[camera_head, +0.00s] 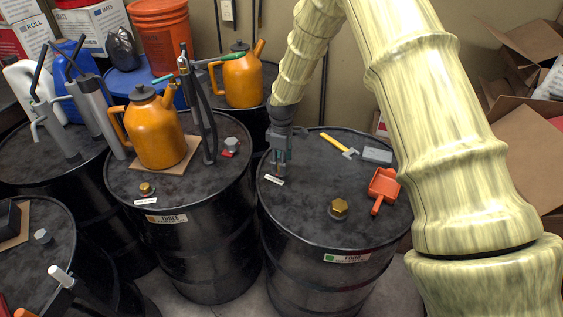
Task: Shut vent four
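Drum four (330,271) is a black steel drum with a "FOUR" label (347,258) on its side, right of centre in the head view. My gripper (278,163) points down at the left part of its lid, just behind a small white tag (274,180). A small brownish fitting (278,170), apparently the vent, shows in part between or below the fingertips. The fingers hide most of it, and I cannot tell whether they touch it. A large brass hex plug (339,207) sits at the front of the lid.
On drum four's lid lie a yellow-handled tool (335,143), a grey block (377,155) and an orange scoop (383,187). Drum three (205,255) stands close on the left with an orange can (155,130), a pump (200,115) and a brass vent cap (146,188). Cardboard boxes (530,150) are at right.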

